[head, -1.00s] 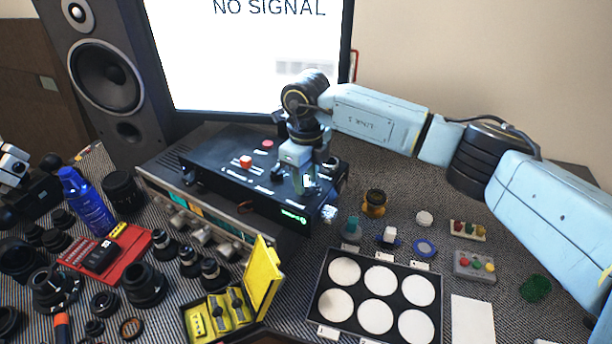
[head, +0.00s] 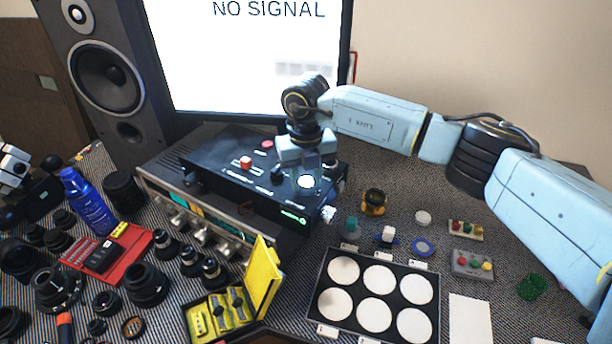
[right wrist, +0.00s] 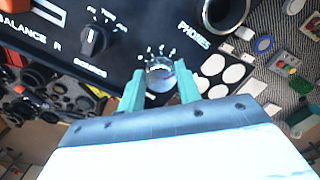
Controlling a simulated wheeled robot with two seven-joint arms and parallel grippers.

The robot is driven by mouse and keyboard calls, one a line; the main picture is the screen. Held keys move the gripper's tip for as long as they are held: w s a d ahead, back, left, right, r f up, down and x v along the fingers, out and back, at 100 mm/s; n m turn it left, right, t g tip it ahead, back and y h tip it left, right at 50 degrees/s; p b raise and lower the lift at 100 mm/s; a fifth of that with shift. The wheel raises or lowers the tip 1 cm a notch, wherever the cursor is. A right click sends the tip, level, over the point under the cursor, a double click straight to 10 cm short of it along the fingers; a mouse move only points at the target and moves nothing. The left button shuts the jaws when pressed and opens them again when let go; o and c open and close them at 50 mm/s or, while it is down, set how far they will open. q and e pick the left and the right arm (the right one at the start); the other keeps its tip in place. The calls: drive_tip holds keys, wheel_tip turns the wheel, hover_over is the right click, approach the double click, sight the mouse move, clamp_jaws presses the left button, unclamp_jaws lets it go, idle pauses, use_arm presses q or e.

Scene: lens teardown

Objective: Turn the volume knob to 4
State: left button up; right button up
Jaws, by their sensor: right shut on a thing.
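The volume knob (right wrist: 161,77) is a round silver-topped knob on the black panel of an audio unit (head: 225,165), with a ring of small white marks around it. My right gripper (right wrist: 160,92) has its two green fingers on either side of the knob and is shut on it. In the head view the right gripper (head: 306,180) points down onto the unit's right part, and the knob's pale top shows between the fingers. The number that the knob points to is too small to read.
A black source selector knob (right wrist: 94,40) sits beside the volume knob. A red button (head: 246,162) is further left on the panel. A monitor (head: 250,50) stands behind. A black tray with white discs (head: 322,318) and an open yellow box (head: 262,285) lie in front.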

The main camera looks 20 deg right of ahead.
sight(306, 181)
idle(0.5)
drive_tip(key=o, duration=1)
drive_tip(key=shift+r, duration=0.1)
wheel_tip(306, 181, up, 13)
